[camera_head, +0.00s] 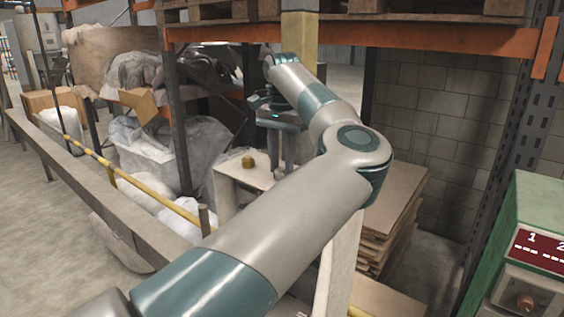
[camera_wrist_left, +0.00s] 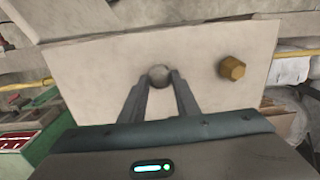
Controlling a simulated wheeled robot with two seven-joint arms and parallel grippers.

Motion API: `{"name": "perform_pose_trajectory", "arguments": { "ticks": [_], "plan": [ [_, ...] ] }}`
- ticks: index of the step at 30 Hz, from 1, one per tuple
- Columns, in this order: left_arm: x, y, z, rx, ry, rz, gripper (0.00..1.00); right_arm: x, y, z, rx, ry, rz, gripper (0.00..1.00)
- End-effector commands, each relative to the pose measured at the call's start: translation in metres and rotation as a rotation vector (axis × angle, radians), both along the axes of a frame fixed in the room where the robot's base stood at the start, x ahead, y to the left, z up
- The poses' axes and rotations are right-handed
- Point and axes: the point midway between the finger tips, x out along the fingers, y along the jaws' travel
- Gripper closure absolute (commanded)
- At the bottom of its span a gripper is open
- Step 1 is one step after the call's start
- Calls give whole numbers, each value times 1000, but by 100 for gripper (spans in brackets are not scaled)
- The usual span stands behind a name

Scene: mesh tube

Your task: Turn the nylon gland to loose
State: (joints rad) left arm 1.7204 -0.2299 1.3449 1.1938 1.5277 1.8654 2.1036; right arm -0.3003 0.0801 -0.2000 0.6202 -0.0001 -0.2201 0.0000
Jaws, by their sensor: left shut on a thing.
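My left gripper (camera_head: 281,172) reaches down to an off-white panel (camera_head: 232,171) at the middle of the head view. In the left wrist view, my left gripper (camera_wrist_left: 160,82) is shut on a grey round gland (camera_wrist_left: 159,73), taken to be the nylon one, which stands on the panel (camera_wrist_left: 95,75). Only the gland's rounded top shows between the fingertips. A brass hexagonal gland (camera_wrist_left: 232,68) stands on the panel to the right, apart from the fingers. It also shows in the head view (camera_head: 248,160), left of the gripper. My right gripper is not in view.
A green box with a red display (camera_head: 535,245) stands at the right. A yellow rail (camera_head: 140,187) runs at the left, near bagged goods (camera_head: 155,150). Stacked boards (camera_head: 395,215) lie right of my arm. An orange rack beam (camera_head: 430,38) crosses above.

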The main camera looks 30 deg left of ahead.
Motion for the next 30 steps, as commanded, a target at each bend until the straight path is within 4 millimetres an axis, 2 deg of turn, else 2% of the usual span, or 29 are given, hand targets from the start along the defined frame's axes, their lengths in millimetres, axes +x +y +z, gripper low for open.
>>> {"name": "perform_pose_trajectory", "arguments": {
  "ticks": [18, 30],
  "plan": [
    [0, 2, 2, 2, -4, 565, 94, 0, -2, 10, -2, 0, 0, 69],
    [0, 2, 2, 2, -4, 756, 94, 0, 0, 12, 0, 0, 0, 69]
  ]
}}
